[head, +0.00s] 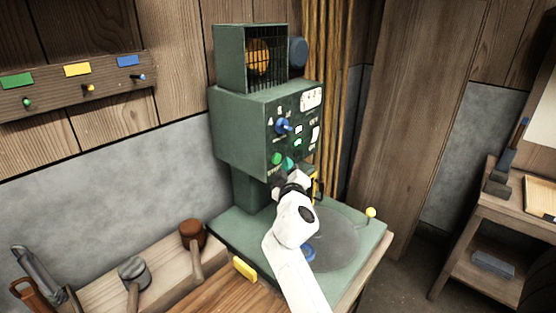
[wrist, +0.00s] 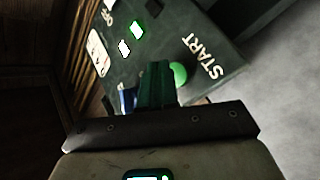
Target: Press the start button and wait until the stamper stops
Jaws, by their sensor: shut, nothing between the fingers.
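The green stamper machine (head: 240,135) stands on its base, with a control panel on its front. The round green start button (head: 277,159) is low on the panel; it also shows in the wrist view (wrist: 179,75), lit green beside the white START lettering. My gripper (wrist: 155,70) is shut and empty, its dark green fingers right beside the button in the wrist view. I cannot tell whether they touch it. In the head view my white arm reaches up to the panel and hides the stamping part.
A blue knob (head: 283,125) and lit indicators are higher on the panel. A round plate (head: 338,240) lies on the machine's base, with a yellow-knobbed lever (head: 370,213) at its right. Mallets (head: 192,236) lie on the bench at left. A shelf unit (head: 485,210) stands at right.

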